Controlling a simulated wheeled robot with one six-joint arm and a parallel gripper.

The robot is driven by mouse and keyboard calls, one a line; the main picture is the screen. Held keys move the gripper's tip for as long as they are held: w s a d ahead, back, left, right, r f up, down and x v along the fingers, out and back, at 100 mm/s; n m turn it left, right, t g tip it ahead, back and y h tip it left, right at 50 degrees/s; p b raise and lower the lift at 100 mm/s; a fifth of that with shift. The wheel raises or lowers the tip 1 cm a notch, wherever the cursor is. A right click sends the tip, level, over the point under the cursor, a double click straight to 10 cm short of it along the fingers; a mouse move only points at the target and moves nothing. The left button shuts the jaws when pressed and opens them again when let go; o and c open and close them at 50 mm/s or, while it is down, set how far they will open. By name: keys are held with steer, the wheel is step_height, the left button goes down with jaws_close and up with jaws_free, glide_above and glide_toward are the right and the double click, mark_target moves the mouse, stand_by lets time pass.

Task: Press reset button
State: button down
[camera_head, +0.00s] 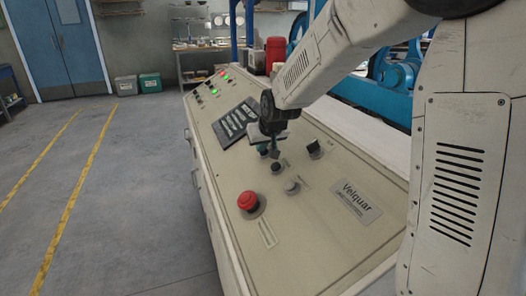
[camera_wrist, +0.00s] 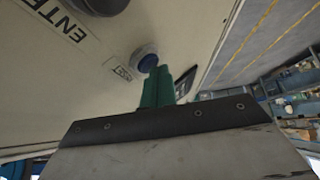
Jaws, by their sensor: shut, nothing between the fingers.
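A beige control console (camera_head: 320,225) carries several buttons. A round blue button (camera_wrist: 148,62) in a grey collar shows in the wrist view just beyond my fingertips, with a small label beside it that I cannot read surely. In the head view a small dark button (camera_head: 278,168) sits just below my gripper (camera_head: 275,154); it seems to be the same one. My gripper's green fingers (camera_wrist: 158,77) are shut and empty, pointing at the panel. Whether the tips touch the button I cannot tell.
A big red mushroom button (camera_head: 248,201) and a grey button (camera_head: 291,186) lie nearer the front. A black switch (camera_head: 315,148) stands to the right, and a dark keypad (camera_head: 238,122) lies to the left. The floor left of the console is clear.

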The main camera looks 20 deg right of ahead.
stand_by(0.4)
steer(key=shift+a+r, duration=0.4)
steer(key=shift+r, duration=0.3)
steer(key=shift+a+r, duration=0.4)
steer(key=shift+r, duration=0.3)
steer(key=shift+a+r, duration=0.45)
steer(key=shift+r, duration=0.3)
steer(key=shift+a+r, duration=0.4)
steer(key=shift+r, duration=0.3)
